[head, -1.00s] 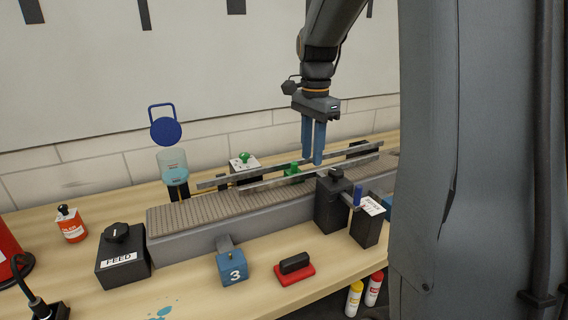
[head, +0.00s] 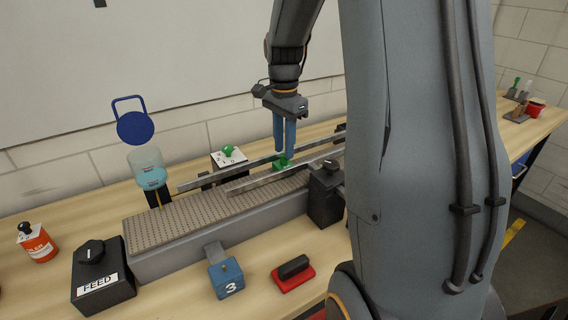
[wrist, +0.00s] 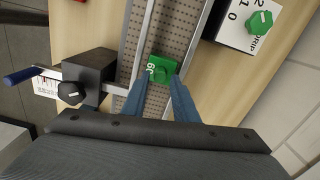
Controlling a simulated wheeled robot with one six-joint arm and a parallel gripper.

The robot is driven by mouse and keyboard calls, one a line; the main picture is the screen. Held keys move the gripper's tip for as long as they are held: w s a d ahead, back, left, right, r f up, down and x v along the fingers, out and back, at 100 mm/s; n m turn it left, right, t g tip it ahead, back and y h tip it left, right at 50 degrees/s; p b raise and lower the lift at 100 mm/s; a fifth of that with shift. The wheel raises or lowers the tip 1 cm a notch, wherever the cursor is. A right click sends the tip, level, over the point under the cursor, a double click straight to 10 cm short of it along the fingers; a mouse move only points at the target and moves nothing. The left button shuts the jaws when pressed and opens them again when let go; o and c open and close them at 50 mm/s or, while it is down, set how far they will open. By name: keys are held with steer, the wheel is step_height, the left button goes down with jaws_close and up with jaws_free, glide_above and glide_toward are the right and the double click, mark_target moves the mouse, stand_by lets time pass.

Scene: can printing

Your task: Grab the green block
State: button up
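The green block (head: 282,163) sits on the conveyor belt between the two metal guide rails. My gripper (head: 284,156) points down above the belt at the block. In the wrist view my gripper's blue fingers (wrist: 156,80) are apart, with the block at or just beyond their tips. Nothing shows clamped between them. Whether the fingertips reach down beside the block is hard to tell.
Metal guide rails (head: 225,173) run close along both sides of the block. A dark post (head: 325,195) stands at the belt's front side. A white box with a green knob (head: 229,153) stands behind. The FEED box (head: 102,278) and blue block marked 3 (head: 226,279) stand in front.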

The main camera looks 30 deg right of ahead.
steer(key=shift+f, duration=1.05)
jaws_close()
